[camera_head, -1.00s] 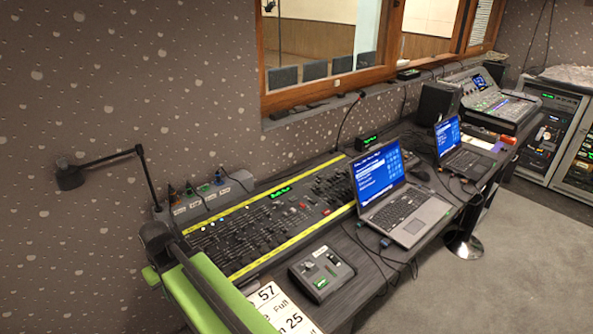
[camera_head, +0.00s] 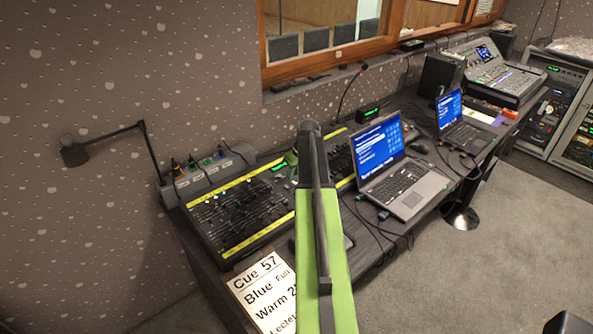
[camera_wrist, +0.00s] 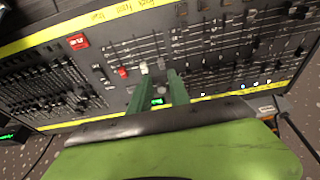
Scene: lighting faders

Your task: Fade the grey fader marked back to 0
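The lighting desk (camera_head: 235,215) is a black console with rows of small faders between yellow strips. My gripper (camera_wrist: 160,73) shows in the wrist view as two green fingers, apart, over the desk face. I cannot tell if either is touched. A red cap (camera_wrist: 122,72) is left of them. No fader label is readable, so I cannot tell which grey fader is marked back. In the head view my arm hides part of the desk.
A printed card (camera_head: 262,288) reading "Cue 57", "Blue" and "Warm" lies at the desk's front edge. An open laptop (camera_head: 400,185) stands right of the desk. A bent lamp (camera_head: 75,152) is at left. Open floor lies at the lower right.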

